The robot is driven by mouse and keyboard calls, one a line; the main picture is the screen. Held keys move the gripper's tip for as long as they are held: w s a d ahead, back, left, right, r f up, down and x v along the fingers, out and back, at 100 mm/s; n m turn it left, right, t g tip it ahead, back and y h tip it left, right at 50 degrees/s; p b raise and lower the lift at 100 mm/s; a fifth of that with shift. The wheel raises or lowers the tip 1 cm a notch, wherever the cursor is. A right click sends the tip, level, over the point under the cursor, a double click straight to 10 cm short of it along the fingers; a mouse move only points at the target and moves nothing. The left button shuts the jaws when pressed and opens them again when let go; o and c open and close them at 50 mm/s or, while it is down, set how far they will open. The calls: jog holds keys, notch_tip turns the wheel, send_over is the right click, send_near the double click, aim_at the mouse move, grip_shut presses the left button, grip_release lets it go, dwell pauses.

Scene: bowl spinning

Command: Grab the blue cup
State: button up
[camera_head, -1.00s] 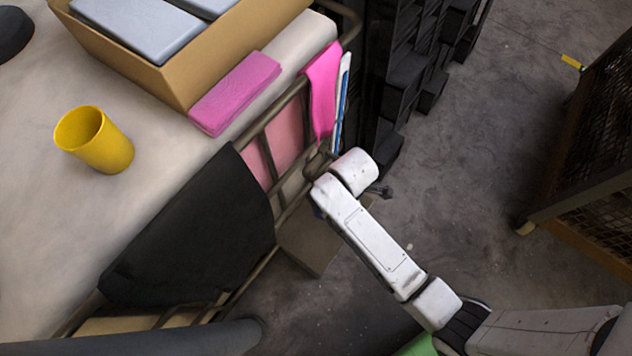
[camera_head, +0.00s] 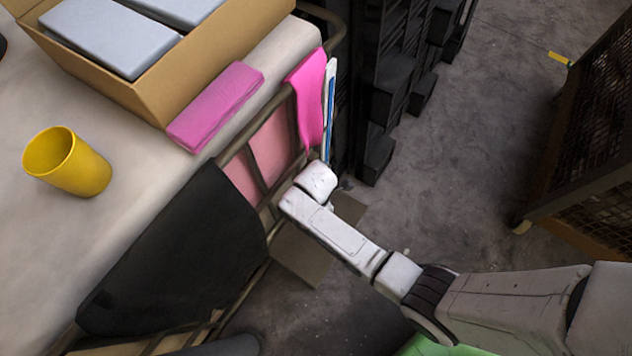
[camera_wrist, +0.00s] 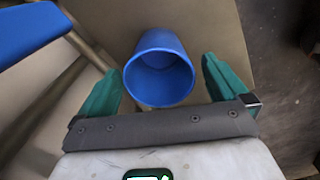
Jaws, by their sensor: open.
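The blue cup (camera_wrist: 160,45) is in the upper middle of the wrist view, with its open mouth turned toward the camera. My gripper (camera_wrist: 161,70) shows there with two green fingers spread apart, one on each side of the cup. A gap shows between the cup and each finger, so the cup is not gripped. In the head view my white arm reaches down beside the table, but the gripper's fingers and the blue cup are hidden there.
A table (camera_head: 120,215) holds a yellow cup (camera_head: 68,163), a pink folded cloth (camera_head: 215,105) and a cardboard box (camera_head: 150,92). A black cloth (camera_head: 175,255) hangs over its railed side. Black crates (camera_head: 385,100) stand behind. A blue flat thing (camera_wrist: 30,30) lies left of my gripper.

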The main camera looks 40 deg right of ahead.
jog(key=shift+f+b, duration=0.4)
jog(key=shift+f, duration=1.1)
jog(key=shift+c, duration=0.2)
jog(key=c, duration=1.1)
jog(key=shift+r, duration=0.25)
